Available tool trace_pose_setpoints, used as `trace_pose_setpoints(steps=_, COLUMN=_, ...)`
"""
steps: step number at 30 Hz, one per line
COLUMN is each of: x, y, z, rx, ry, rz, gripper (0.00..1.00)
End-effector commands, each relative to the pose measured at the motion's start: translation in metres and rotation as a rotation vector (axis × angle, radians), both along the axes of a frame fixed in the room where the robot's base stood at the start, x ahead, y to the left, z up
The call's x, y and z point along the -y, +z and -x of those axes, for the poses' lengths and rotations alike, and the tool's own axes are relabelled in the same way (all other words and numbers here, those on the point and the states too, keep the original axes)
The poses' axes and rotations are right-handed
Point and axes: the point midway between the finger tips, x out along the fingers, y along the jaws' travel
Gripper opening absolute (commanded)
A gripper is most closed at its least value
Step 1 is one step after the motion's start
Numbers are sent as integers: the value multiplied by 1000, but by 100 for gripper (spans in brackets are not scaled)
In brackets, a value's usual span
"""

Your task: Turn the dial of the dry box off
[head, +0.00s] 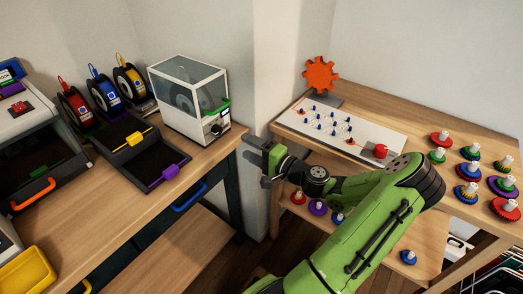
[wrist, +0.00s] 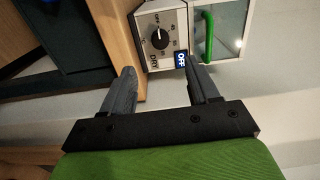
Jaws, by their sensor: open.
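The dry box (head: 190,104) is a white box with a clear cover, standing at the right end of the left bench in the head view. The dial's exact setting is too small to read. My gripper (wrist: 160,68) is open and empty, its two grey fingers pointing toward the panel. The dial lies beyond the fingertips, roughly between them in the picture, and nothing touches it. In the head view my gripper (head: 255,164) is right of and below the box.
A green handle (wrist: 208,38) sits beside the panel. Open drawers (head: 130,140) and several filament spools (head: 103,90) are left of the box. A wall corner (head: 275,70) stands right of it. The right bench (head: 440,185) holds a pegboard and several gears.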

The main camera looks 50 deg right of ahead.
Motion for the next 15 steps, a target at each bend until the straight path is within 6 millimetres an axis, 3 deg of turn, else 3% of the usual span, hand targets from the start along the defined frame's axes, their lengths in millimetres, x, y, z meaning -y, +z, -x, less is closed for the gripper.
trace_pose_setpoints(steps=3, x=2, y=2, z=27, rx=-1, ry=-4, rz=0, gripper=60)
trace_pose_setpoints(steps=6, x=2, y=1, z=41, rx=-1, ry=-2, rz=1, gripper=60)
trace_pose_setpoints(steps=15, x=1, y=0, z=47, rx=0, ry=1, rz=2, gripper=60)
